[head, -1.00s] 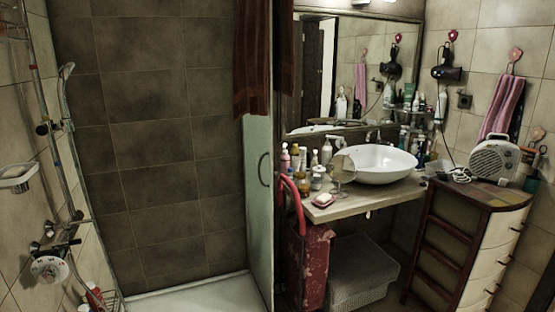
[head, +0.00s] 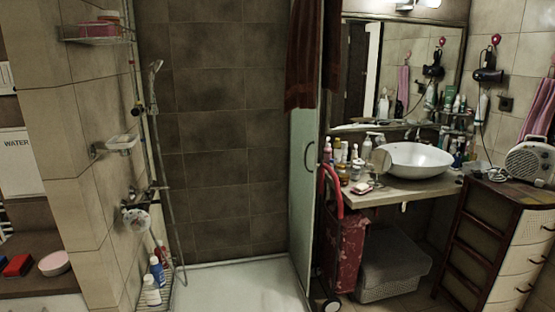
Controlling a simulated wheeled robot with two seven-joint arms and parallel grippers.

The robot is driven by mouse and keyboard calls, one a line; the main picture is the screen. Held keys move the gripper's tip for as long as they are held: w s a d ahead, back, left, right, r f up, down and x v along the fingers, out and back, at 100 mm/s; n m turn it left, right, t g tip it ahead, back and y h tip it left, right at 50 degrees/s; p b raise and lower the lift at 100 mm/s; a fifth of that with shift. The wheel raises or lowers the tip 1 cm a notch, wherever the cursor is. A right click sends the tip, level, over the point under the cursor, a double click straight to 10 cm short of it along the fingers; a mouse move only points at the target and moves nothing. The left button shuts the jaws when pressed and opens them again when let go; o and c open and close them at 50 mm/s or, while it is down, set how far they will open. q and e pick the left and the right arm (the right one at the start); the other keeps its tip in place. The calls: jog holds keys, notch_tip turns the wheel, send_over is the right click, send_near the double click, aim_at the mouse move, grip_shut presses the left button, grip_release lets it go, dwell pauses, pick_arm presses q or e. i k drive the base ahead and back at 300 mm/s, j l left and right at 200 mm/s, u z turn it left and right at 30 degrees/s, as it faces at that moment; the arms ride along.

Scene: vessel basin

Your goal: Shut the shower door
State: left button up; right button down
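The glass shower door (head: 303,200) stands at the right side of the shower, seen nearly edge-on, with a dark curved handle (head: 309,157) on it. A dark red towel (head: 301,60) hangs over its top and hides the upper part. The shower opening to its left is clear, and the white shower tray (head: 235,287) shows at the bottom. Neither of my grippers is in the head view.
At right are a vanity with a white basin (head: 415,160), a dark red trolley (head: 342,245), a grey basket (head: 393,262) and a drawer cabinet (head: 490,250). At left, a tiled wall (head: 75,130) carries shelves, and bottles (head: 154,280) stand in a low rack.

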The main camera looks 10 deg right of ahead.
aim_at(305, 123)
jog(key=i+l+u, duration=0.2)
jog(key=u, duration=0.25)
jog(key=i+l+u, duration=0.1)
jog(key=l+u, duration=0.75)
jog(key=i+j, duration=0.05)
jog(key=j, duration=0.05)
